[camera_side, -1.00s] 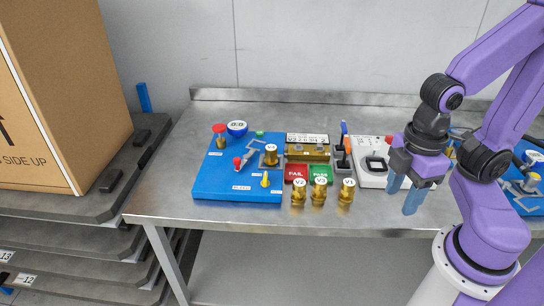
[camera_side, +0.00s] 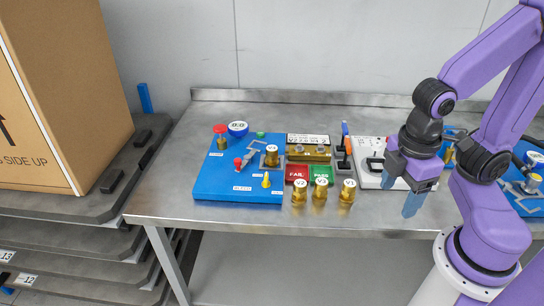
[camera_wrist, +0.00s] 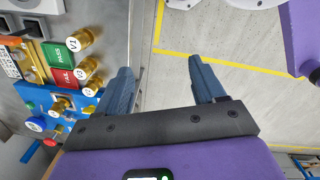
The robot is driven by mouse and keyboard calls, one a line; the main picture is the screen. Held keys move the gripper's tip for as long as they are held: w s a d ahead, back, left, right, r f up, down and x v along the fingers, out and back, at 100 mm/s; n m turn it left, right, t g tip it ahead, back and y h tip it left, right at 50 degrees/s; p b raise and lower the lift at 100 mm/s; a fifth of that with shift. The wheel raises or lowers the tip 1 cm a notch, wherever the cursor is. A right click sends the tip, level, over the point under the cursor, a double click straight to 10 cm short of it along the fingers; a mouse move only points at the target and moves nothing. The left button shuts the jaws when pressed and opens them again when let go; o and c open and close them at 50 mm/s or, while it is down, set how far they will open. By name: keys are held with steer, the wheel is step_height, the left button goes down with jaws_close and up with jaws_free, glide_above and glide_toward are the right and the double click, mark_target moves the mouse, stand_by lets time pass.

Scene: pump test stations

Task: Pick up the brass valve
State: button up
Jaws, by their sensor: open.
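Three brass valves with white round caps stand in a row near the table's front edge: a left one (camera_side: 299,192), a middle one (camera_side: 319,191) and a right one (camera_side: 347,191). In the wrist view they are at the left, with the cap of one valve (camera_wrist: 80,40) reading V1. Another brass valve (camera_side: 271,157) sits in the blue test board (camera_side: 215,188). My gripper (camera_side: 400,193) is open and empty, right of the row and apart from it. In the wrist view, its blue fingers (camera_wrist: 160,68) are spread over floor beyond the table edge.
A red FAIL pad (camera_side: 296,173) and green PASS pad (camera_side: 321,173) lie behind the valves. A white device (camera_side: 368,180) stands left of my gripper, and a second blue board (camera_side: 524,205) is far right. The table strip in front of the valves is clear.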

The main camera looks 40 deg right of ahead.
steer(key=w+d+f+n+t+h, duration=0.2)
steer(key=w+d+f+n+h, duration=0.1)
steer(key=w+h, duration=0.4)
steer(key=n+t+h, duration=0.1)
steer(key=n+t, duration=1.2)
steer(key=n, duration=0.1)
glide_toward(272, 156)
steer(key=x, duration=0.4)
steer(key=r+x, duration=0.1)
steer(key=x, duration=0.8)
steer(key=shift+w+d+r, duration=0.25)
steer(key=shift+w+d, duration=0.05)
steer(key=shift+d, duration=0.1)
steer(key=c, duration=1.2)
steer(key=shift+r, duration=0.15)
